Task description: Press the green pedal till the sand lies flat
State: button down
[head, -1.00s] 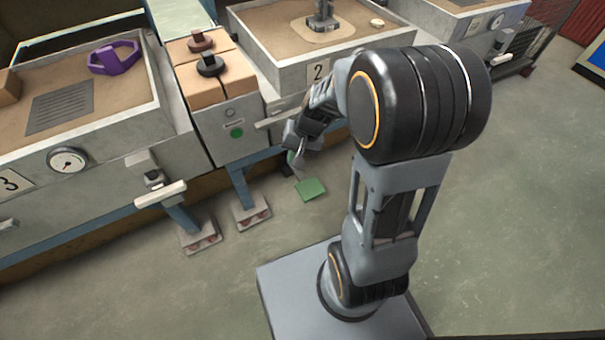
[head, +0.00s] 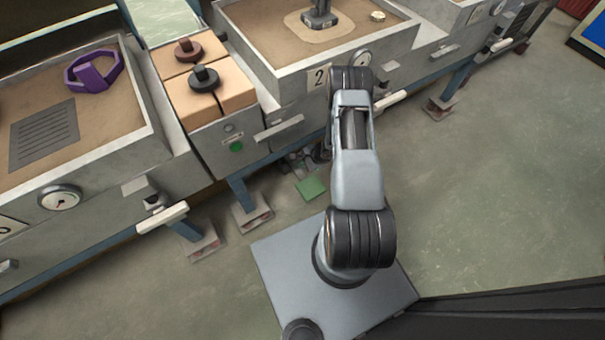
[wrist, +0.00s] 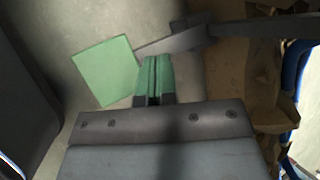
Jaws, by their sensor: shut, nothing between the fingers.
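The green pedal (head: 311,188) sits low near the floor, in front of the station marked 2. In the wrist view the pedal (wrist: 103,70) is a flat green square left of my fingers, with a grey bar beside it. My gripper (wrist: 154,77) is shut and empty, its two green-tipped fingers together. In the picture it is apart from the pedal's face; its height above the pedal is unclear. In the head view my arm partly hides the gripper. The sand bed (head: 265,35) of station 2 is brown, with a paler patch around a grey upright piece.
Station 2's grey wall (head: 290,78) and a handle (head: 280,128) stand above the pedal. A brick-topped block (head: 205,95) and a purple ring (head: 95,70) in another sand bed are at left. A table foot (head: 252,219) stands left of the pedal. Open floor lies right.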

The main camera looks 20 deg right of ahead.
jog(key=shift+w+d+f, duration=0.1)
jog(key=shift+w+f, duration=0.05)
jog(key=shift+f, duration=0.05)
jog(key=shift+f, duration=0.1)
jog(key=b, duration=0.5)
send_over(304, 176)
jog(key=s+a, duration=0.1)
jog(key=s, duration=0.1)
notch_tip(304, 176, down, 8)
jog(key=shift+r, duration=0.2)
jog(key=shift+f+b, duration=0.5)
jog(key=shift+b, duration=0.05)
jog(key=shift+f, duration=0.1)
dwell(1.3)
jog(key=shift+f+b, duration=0.35)
jog(key=shift+b, duration=0.2)
